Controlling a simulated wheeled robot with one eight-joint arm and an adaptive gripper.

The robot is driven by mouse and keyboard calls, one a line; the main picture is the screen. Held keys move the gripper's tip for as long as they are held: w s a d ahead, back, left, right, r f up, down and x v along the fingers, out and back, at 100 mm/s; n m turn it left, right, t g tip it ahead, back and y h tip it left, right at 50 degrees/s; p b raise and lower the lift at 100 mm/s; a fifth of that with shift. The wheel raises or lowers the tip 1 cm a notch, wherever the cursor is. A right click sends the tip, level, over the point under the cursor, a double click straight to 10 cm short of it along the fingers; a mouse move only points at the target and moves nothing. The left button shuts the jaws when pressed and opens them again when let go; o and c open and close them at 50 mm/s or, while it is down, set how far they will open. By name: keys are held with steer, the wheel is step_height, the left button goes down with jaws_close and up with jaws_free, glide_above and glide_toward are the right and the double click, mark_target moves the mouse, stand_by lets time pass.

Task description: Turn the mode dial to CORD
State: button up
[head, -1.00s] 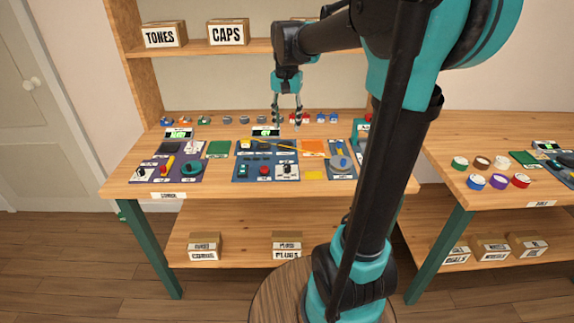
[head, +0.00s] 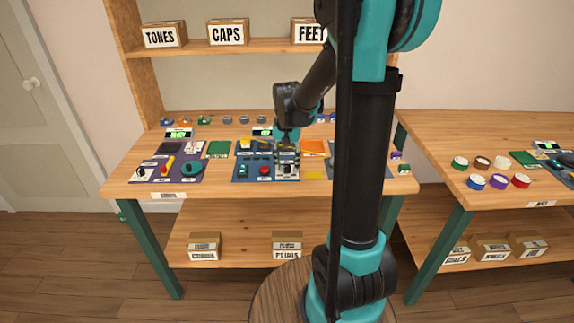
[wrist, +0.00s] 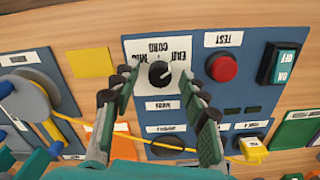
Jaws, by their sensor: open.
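The mode dial (wrist: 160,74) is a round black knob with a pale pointer mark, on a blue panel (wrist: 205,105). In the wrist view the panel is upside down, with the word CORD and other position words beyond the dial and a MODE label on its near side. I cannot tell for sure which word the pointer faces. My gripper (wrist: 157,82) is open, one finger on each side of the dial; contact is not clear. In the head view my gripper (head: 287,155) is over the front right of the middle panel, by the dial (head: 288,169).
A red button (wrist: 222,68) and a green switch (wrist: 284,63) sit beside the dial. A yellow square (wrist: 91,62) lies off the panel's other side. Other panels (head: 180,178) flank this one.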

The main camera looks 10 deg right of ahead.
steer(key=shift+f, duration=0.25)
steer(key=shift+c, duration=0.6)
jaws_close()
steer(key=shift+n, duration=0.4)
steer(key=n, duration=0.4)
steer(key=shift+n, duration=3)
